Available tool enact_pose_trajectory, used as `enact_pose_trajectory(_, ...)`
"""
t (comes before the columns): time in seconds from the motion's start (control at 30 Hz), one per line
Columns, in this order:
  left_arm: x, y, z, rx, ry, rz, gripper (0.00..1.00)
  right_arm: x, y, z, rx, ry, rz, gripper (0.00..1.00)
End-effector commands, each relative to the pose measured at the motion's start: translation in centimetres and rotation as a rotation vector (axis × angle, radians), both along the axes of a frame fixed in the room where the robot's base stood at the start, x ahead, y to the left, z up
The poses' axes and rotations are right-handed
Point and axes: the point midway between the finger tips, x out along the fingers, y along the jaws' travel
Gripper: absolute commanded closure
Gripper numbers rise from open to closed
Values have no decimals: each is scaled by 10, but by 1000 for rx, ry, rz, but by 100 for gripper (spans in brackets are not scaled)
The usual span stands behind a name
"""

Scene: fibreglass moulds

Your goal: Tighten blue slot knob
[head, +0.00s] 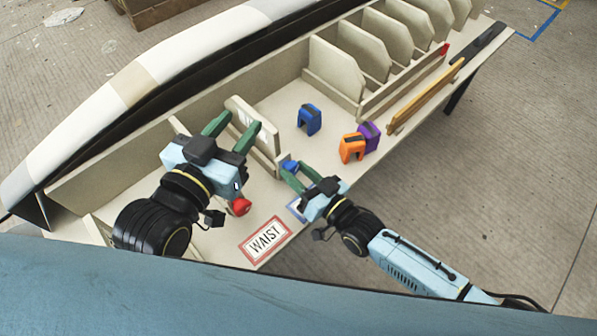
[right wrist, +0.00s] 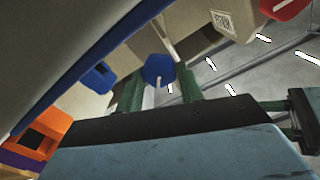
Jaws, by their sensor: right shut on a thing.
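The blue slot knob (head: 290,166) sits at the near edge of the cream bench, between the fingers of my right gripper (head: 294,172). In the right wrist view the blue knob (right wrist: 158,69) has a pale line below it, and the green fingers of my right gripper (right wrist: 160,88) stand on both sides of it. Its mount is mostly hidden. My left gripper (head: 232,129) is held over the bench by a cream slot panel (head: 262,142), its green fingers apart with nothing clearly between them.
A red knob (head: 240,206) is beside my left gripper, near the WAIST label (head: 265,240). A blue clamp (head: 309,120), an orange clamp (head: 352,147) and a purple clamp (head: 370,134) stand on the bench. Cream dividers (head: 335,68) rise at the back. A yellow bar (head: 426,96) lies along the right edge.

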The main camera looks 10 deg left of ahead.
Motion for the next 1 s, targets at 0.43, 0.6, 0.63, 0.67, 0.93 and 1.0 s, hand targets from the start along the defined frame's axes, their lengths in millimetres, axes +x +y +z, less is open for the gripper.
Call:
enact_pose_trajectory(0.43,0,-2,4,-11,-29,-4,60,0,-1,0,118,149,0,86)
enact_pose_trajectory(0.6,-1,-3,5,-13,-33,-6,60,1,-1,0,127,161,0,86)
enact_pose_trajectory(0.63,-1,-3,5,-13,-33,-6,60,0,-1,0,127,161,0,86)
enact_pose_trajectory(0.67,-1,-3,5,-14,-34,-6,60,0,-1,0,127,162,0,86)
enact_pose_trajectory(0.93,-1,-3,6,-14,-35,-6,60,0,-1,0,125,161,0,60)
enact_pose_trajectory(1.0,0,-3,6,-14,-36,-6,60,0,-1,0,125,161,0,51)
